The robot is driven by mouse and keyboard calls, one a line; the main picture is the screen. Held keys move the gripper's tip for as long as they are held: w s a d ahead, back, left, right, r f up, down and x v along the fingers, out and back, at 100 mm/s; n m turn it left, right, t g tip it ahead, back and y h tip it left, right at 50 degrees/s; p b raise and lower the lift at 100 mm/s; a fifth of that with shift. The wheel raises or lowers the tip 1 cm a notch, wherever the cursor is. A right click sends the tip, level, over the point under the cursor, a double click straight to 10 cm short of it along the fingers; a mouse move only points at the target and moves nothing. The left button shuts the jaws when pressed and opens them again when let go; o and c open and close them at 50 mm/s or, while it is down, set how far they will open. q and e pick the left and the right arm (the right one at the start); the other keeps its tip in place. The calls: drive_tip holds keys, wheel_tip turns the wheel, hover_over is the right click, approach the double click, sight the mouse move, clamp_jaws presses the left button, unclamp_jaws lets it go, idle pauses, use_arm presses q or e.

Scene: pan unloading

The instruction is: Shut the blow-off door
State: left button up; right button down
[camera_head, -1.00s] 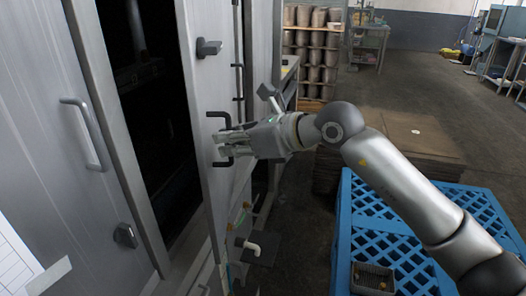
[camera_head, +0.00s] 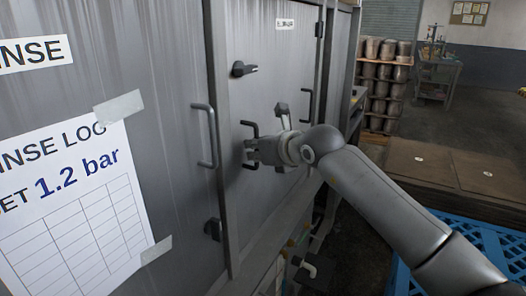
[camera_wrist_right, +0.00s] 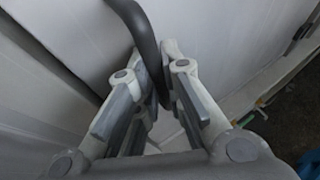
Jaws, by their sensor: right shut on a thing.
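The grey metal door (camera_head: 267,95) stands in its frame in the head view, with no dark gap along its left edge. I take it to be the blow-off door; the small label above it is too small to read. Its dark bar handle (camera_head: 250,126) is held by my right gripper (camera_head: 250,150), which is shut on it. In the right wrist view the handle (camera_wrist_right: 143,35) runs down between the two fingers (camera_wrist_right: 155,85). A dark latch knob (camera_head: 243,69) sits on the door above the handle. My left gripper is not in view.
A neighbouring door panel (camera_head: 165,90) with its own handle (camera_head: 206,135) and a rinse log sheet (camera_head: 75,200) stand to the left. A blue pallet (camera_head: 470,240), brown stacked sheets (camera_head: 440,170) and a rack of pots (camera_head: 385,80) are to the right.

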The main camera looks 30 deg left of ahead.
drive_tip(key=shift+s+a+r, duration=0.2)
drive_tip(key=shift+a+r, duration=0.05)
drive_tip(key=shift+r, duration=0.1)
drive_tip(key=c, duration=1.9)
unclamp_jaws()
drive_tip(key=shift+c, duration=0.2)
drive_tip(key=o, duration=0.4)
drive_tip(key=shift+a, duration=0.15)
drive_tip(key=shift+a+f, duration=0.1)
drive_tip(key=shift+f, duration=0.05)
drive_tip(key=v, duration=1.2)
drive_tip(key=shift+w+f, duration=0.1)
drive_tip(key=shift+f, duration=0.05)
